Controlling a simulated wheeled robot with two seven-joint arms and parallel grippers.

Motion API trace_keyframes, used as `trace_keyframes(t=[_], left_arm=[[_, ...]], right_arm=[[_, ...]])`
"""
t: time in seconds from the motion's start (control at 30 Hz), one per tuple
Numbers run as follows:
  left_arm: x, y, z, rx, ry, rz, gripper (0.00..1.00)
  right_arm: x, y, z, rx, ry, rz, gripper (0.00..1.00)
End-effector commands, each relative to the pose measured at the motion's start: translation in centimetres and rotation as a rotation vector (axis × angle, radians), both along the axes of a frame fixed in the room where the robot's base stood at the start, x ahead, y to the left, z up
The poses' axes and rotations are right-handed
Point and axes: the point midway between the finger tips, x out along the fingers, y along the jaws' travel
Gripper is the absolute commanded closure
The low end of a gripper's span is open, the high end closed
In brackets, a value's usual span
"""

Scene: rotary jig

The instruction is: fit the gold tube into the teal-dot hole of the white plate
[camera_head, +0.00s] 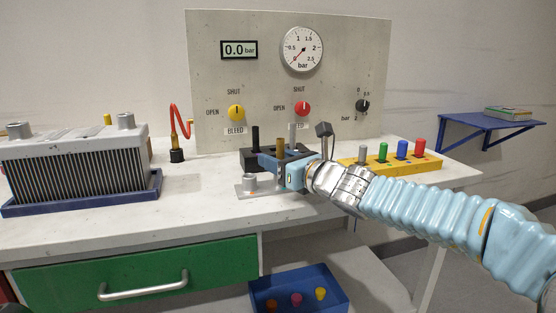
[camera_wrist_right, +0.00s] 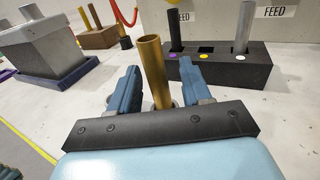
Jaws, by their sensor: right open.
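The gold tube (camera_head: 281,146) stands roughly upright in front of the black block. In the right wrist view the tube (camera_wrist_right: 152,68) rises between the fingers of my right gripper (camera_wrist_right: 155,85). The right gripper (camera_head: 282,168) is open, with a finger on either side of the tube and gaps visible. The tube's lower end is hidden by the gripper, so I cannot tell what it stands in. The white plate (camera_head: 245,191) lies in front of the gripper on the bench, with a short grey collar (camera_head: 250,182) on it. I cannot make out its teal dot. My left gripper is not in view.
The black block (camera_wrist_right: 225,68) holds a black tube (camera_wrist_right: 174,28) and a grey tube (camera_wrist_right: 242,27); its yellow-dot slot looks empty. A gauge panel (camera_head: 250,75) stands behind. A yellow peg rack (camera_head: 428,163) is right, a finned unit (camera_head: 75,160) left. Bench between is clear.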

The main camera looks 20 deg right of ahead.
Motion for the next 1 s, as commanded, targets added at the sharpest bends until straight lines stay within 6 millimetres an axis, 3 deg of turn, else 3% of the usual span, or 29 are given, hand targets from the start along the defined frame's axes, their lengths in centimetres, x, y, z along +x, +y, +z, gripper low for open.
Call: trace_keyframes(t=[0.17,0.4,0.6,1.0], left_arm=[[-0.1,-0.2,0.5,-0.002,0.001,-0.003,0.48],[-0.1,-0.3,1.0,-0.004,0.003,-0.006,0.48],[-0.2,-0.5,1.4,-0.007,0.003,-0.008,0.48],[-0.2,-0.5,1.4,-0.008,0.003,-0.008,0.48]], right_arm=[[-1.6,-0.8,0.4,-0.003,-0.003,-0.003,0.52],[-6.8,-3.2,0.6,-0.003,-0.004,-0.002,0.52],[-9.9,-4.6,0.5,-0.001,0.000,-0.001,0.52],[-10.9,-5.1,0.3,0.000,0.000,0.000,0.52]])
